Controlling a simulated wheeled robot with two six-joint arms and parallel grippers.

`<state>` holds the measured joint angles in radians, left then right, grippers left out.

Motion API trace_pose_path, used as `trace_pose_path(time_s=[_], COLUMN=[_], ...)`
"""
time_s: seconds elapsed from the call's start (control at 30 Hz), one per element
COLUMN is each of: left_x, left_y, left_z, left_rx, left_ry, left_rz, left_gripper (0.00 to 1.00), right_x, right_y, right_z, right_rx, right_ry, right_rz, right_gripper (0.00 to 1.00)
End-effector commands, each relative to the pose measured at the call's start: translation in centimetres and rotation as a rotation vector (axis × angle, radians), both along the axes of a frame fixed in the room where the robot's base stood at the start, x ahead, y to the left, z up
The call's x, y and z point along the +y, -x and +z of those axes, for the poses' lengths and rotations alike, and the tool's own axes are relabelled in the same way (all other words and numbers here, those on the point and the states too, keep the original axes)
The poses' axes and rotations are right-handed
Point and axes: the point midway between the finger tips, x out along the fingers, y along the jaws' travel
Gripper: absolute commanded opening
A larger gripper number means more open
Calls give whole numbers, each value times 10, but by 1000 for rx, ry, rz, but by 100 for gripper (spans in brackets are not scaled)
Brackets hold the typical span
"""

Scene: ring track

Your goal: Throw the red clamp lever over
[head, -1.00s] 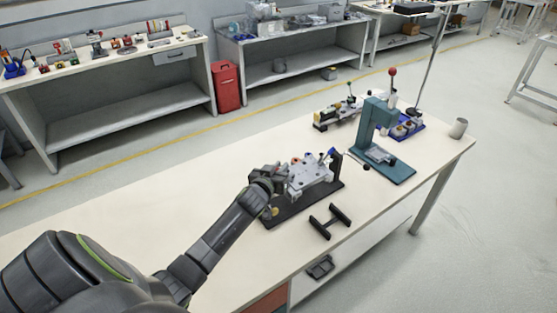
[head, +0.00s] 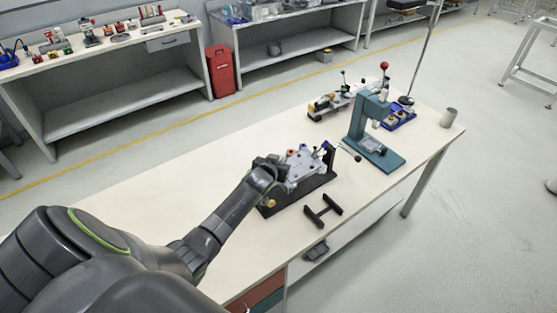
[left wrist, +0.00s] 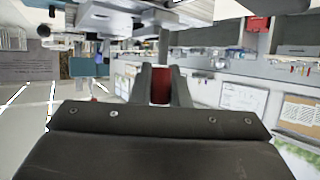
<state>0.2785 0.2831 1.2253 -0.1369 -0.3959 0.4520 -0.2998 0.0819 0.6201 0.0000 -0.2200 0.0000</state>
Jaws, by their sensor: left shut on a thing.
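My left gripper (head: 266,168) is at the left end of a grey clamping fixture (head: 303,166) on a black base plate. In the left wrist view, my left gripper (left wrist: 161,88) is shut on the red clamp lever (left wrist: 160,86), whose red grip shows between the two fingers. A grey rod continues above the red grip in that view. In the head view the lever is hidden behind my gripper and wrist. My right gripper is in neither view.
A black H-shaped stand (head: 323,210) lies in front of the fixture. A teal press (head: 376,150) with a red knob stands to the right. A blue tray (head: 400,118) and a grey cup (head: 448,117) are beyond it. The table's left part is clear.

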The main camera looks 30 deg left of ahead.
Motion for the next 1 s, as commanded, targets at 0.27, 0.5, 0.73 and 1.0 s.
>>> trace_pose_path(time_s=[0.27, 0.5, 0.73, 1.0], left_x=[0, 0, -2, -8], left_y=[-1, 0, 12, 42], left_z=[1, 0, 5, 18], left_rx=[-2, -1, -2, -2], left_ry=[-1, 0, 0, 0], left_rz=[0, 0, 0, 0], left_gripper=[37, 37, 37, 37], right_x=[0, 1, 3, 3], right_y=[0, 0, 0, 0], right_z=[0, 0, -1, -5], right_rx=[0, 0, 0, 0], right_ry=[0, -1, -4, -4], right_rz=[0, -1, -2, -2], right_gripper=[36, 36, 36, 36])
